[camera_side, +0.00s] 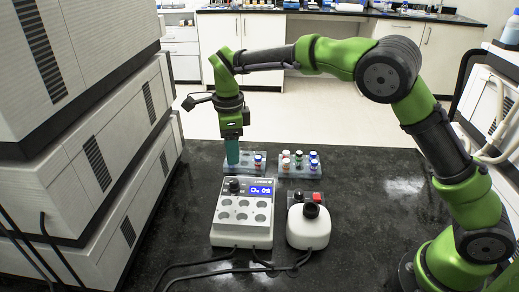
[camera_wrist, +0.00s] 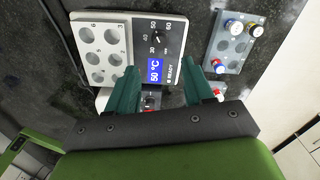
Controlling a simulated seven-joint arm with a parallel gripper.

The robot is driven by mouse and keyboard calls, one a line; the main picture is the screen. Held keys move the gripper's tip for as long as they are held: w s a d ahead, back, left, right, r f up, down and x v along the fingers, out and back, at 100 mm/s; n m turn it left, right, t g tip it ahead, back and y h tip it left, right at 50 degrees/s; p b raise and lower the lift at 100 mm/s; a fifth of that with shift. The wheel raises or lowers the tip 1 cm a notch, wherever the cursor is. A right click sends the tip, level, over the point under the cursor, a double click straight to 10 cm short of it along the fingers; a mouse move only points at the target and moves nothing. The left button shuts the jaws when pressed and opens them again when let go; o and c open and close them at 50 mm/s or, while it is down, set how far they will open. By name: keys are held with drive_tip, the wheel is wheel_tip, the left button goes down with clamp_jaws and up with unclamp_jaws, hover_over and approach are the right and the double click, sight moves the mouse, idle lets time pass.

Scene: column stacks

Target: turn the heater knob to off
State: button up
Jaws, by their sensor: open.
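The heater (camera_side: 240,225) is a white block with several round wells and a blue display (camera_side: 262,190) reading 50 °C. Its black knob (camera_side: 234,186) sits left of the display in the side view. In the wrist view the heater (camera_wrist: 97,72) is at upper left, with a dark dial panel marked 30 to 60 above the display (camera_wrist: 155,70). The knob's pointer is too small to read. My gripper (camera_side: 232,157) points down behind the heater, above the left tube rack (camera_side: 243,168), apart from the knob. In the wrist view its green fingers (camera_wrist: 163,90) are apart with nothing between them.
A second rack (camera_side: 299,165) with several coloured-cap tubes stands right of the first. A white mixer (camera_side: 308,228) with a black cup top stands right of the heater. Cables run along the bench front. Large grey instruments (camera_side: 95,150) line the left. The bench at right is mostly clear.

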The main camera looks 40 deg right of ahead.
sight(234, 180)
wheel_tip(234, 180, down, 10)
drive_tip(key=shift+r, duration=0.1)
drive_tip(key=shift+c, duration=0.2)
clamp_jaws()
